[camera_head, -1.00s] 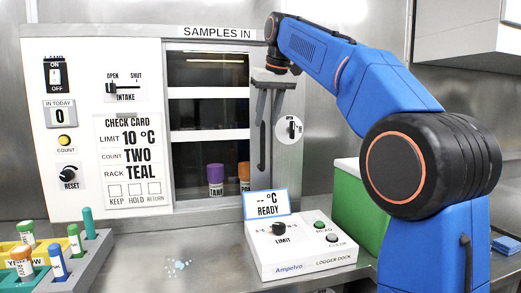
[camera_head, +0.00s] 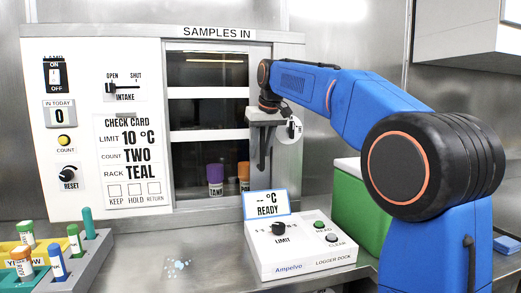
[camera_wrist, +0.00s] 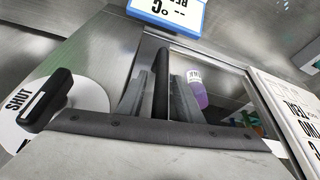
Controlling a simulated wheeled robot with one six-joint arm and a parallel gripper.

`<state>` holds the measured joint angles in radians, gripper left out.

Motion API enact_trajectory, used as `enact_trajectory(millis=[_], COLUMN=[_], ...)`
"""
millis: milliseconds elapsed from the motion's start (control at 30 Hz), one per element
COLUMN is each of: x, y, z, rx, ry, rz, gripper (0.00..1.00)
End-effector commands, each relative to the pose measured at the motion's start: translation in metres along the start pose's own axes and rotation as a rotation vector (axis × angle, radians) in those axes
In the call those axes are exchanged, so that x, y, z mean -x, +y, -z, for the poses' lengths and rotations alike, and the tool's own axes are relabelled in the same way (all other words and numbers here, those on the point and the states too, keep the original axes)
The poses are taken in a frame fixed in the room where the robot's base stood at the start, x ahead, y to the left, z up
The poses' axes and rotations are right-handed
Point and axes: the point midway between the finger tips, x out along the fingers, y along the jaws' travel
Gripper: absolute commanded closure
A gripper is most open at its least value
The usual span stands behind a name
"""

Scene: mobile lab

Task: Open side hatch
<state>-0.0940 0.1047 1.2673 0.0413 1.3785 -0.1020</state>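The side hatch is a dark window (camera_head: 208,70) with pale bars and a light frame, under the SAMPLES IN sign. My gripper (camera_head: 262,150) points down at its right edge. In the wrist view both fingers (camera_wrist: 160,85) are apart, with a dark upright bar (camera_wrist: 161,70) between them, probably the hatch handle. I cannot tell whether they touch it. A round white plate with a black knob (camera_head: 291,128) is just right of my gripper. It also shows in the wrist view, with the knob (camera_wrist: 47,101) near the word SHUT. The hatch looks closed.
A logger dock (camera_head: 300,250) with a READY screen (camera_head: 267,204) stands below the hatch. A green box (camera_head: 357,210) is to its right. A rack (camera_head: 90,262) with several tubes is at front left. A purple-capped tube (camera_head: 215,173) shows behind the window.

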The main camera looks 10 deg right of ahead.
Motion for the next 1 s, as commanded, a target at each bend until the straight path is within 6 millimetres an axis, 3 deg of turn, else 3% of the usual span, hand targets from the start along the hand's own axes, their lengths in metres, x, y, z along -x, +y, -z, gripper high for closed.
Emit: enact_trajectory(millis=[133, 300, 633, 767, 1000], x=[0.0, 0.0, 0.0, -0.002, -0.007], y=[0.0, 0.0, -0.01, -0.029, -0.091], z=[0.0, 0.0, 0.002, 0.005, 0.016], rx=[0.0, 0.0, 0.002, 0.004, 0.006], ry=[0.0, 0.0, 0.0, 0.0, -0.001], rz=[0.0, 0.0, 0.001, 0.002, 0.003], gripper=[0.68, 1.0, 1.0, 1.0, 1.0])
